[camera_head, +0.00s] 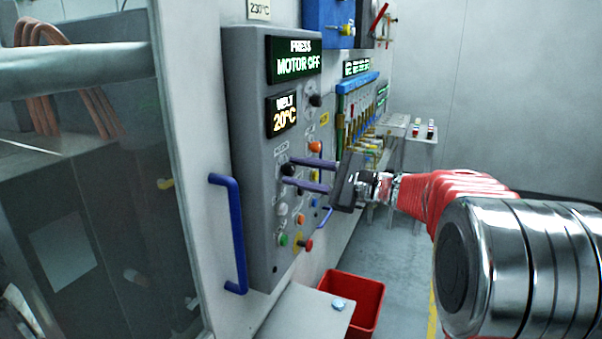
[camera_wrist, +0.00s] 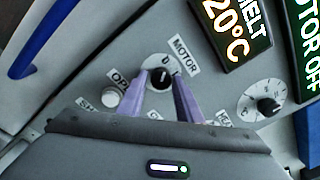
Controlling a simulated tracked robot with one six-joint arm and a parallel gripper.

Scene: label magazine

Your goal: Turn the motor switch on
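The motor switch is a dark round knob (camera_wrist: 160,79) on a white dial under a MOTOR label (camera_wrist: 184,54). My gripper (camera_wrist: 160,82) has two purple fingers spread apart, one on each side of the knob in the wrist view. The fingers look open around it; whether either one touches it I cannot tell. In the head view my gripper (camera_head: 286,172) reaches in from the right with its fingertips at the grey control panel (camera_head: 253,190). A display (camera_head: 295,61) on the panel reads PRESS MOTOR OFF.
Below the knob are a white button (camera_wrist: 111,96), a green button (camera_head: 283,240) and a red button (camera_head: 307,245). Another dial (camera_wrist: 266,105) and the 20°C display (camera_head: 283,113) are above. A blue handle (camera_head: 238,235) is left; a red bin (camera_head: 368,297) stands below.

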